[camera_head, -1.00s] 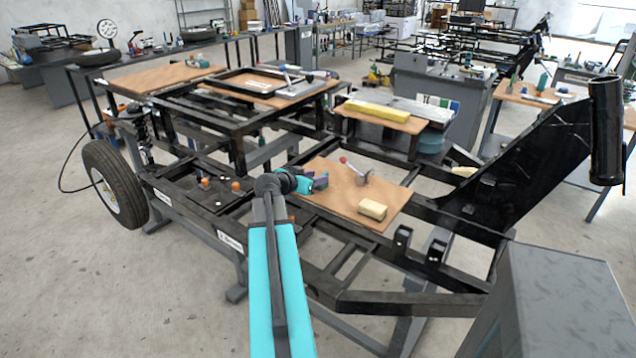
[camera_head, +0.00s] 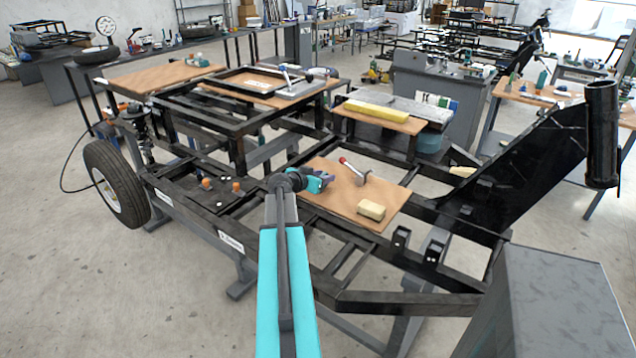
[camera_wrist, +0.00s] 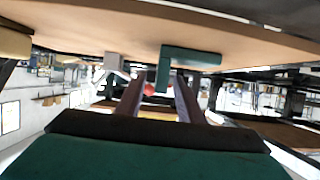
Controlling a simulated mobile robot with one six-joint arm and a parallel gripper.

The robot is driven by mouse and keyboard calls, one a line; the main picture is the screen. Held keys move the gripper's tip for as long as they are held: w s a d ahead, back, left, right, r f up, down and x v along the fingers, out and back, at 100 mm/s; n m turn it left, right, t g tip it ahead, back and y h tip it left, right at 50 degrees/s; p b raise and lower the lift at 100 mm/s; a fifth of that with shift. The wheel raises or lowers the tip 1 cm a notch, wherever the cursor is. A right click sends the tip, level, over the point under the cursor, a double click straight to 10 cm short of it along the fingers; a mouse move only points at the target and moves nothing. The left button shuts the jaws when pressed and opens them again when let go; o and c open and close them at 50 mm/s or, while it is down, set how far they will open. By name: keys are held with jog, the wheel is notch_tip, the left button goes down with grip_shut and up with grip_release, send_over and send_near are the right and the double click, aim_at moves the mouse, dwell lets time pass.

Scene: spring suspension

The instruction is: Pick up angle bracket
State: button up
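A dark green angle bracket (camera_wrist: 180,62) shows in the wrist view, where the picture is upside down. It lies against the tan board (camera_wrist: 245,42), just ahead of my gripper fingers. My gripper (camera_wrist: 158,88) is open, its two dark fingers apart with nothing held between them. In the head view my gripper (camera_head: 326,182) is low over the left part of the tan board (camera_head: 340,205). The bracket cannot be made out there, seemingly hidden by my gripper. I cannot tell whether the fingers touch it.
A tool with a red-tipped handle (camera_head: 352,170) stands on the board right of my gripper. Black frame beams (camera_head: 440,215) surround the board. A higher board with a yellow bar (camera_head: 378,111) stands behind.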

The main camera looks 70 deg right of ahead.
jog(key=shift+c, duration=0.4)
grip_shut()
jog(key=shift+r, duration=0.1)
jog(key=shift+r+b, duration=0.75)
jog(key=shift+r, duration=0.95)
jog(key=s+a+b, duration=0.1)
jog(key=s+a, duration=0.1)
jog(key=s, duration=0.1)
jog(key=s+a+b, duration=0.1)
jog(key=s+a, duration=0.1)
jog(key=s, duration=0.1)
jog(key=s+a+b, duration=0.1)
jog(key=s+a, duration=0.1)
jog(key=a, duration=0.1)
jog(key=shift+s+r, duration=0.3)
jog(key=shift+s, duration=0.1)
jog(key=s+a+b, duration=0.1)
jog(key=s+b, duration=0.1)
jog(key=b, duration=0.1)
jog(key=shift+a+b, duration=0.2)
jog(key=shift+b, duration=0.15)
jog(key=shift+d+r+b, duration=0.1)
jog(key=shift+b, duration=0.8)
jog(key=shift+b, duration=0.4)
